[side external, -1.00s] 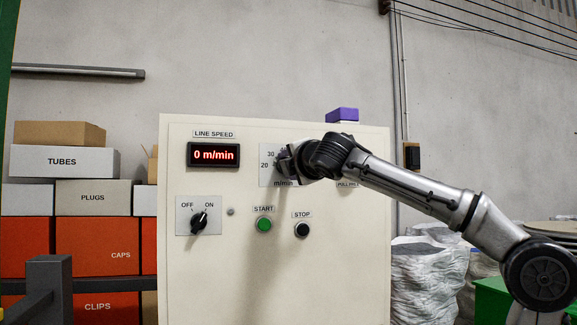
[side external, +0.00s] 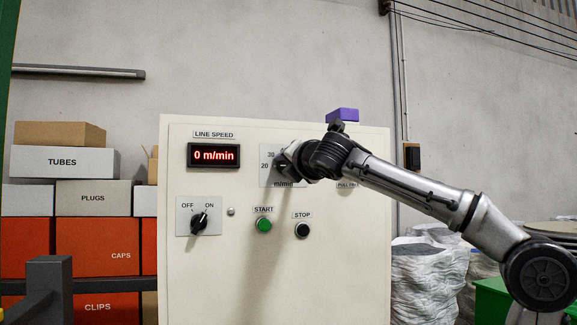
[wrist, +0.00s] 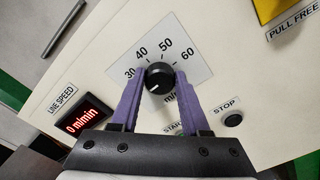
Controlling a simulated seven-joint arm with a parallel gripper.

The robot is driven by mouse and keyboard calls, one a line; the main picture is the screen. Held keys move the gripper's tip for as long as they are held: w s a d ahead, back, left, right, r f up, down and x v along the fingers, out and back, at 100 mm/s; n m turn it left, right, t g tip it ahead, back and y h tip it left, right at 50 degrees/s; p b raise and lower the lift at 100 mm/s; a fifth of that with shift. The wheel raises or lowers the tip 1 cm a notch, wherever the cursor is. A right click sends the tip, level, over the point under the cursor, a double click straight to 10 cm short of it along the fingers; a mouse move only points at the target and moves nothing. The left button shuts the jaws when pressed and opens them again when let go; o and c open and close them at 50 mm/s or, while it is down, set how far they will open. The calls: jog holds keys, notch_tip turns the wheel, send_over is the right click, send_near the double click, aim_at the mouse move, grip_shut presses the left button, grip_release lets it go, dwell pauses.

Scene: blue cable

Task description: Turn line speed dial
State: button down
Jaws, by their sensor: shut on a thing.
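The line speed dial is a round black knob (wrist: 159,77) on a white scale plate (wrist: 190,48) marked 30, 40, 50, 60 in the wrist view. The plate also shows in the side view (side external: 266,177), where my gripper covers most of it. My gripper (wrist: 155,82) has purple fingers, shut on the knob from both sides. From the side, my gripper (side external: 284,164) is against the panel at the dial. The red LINE SPEED display (side external: 214,155) reads 0 m/min. A white mark shows on the knob's lower left edge.
The cream cabinet (side external: 220,280) carries an OFF/ON switch (side external: 199,221), a green START button (side external: 264,225) and a black STOP button (side external: 302,230). A yellow part (wrist: 274,8) is above the PULL FREE label. Stacked boxes (side external: 92,197) stand left, white sacks (side external: 420,280) right.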

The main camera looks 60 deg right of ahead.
jog(key=shift+c, duration=1.9)
grip_release()
jog(key=v, duration=1.4)
jog(key=shift+d, duration=0.1)
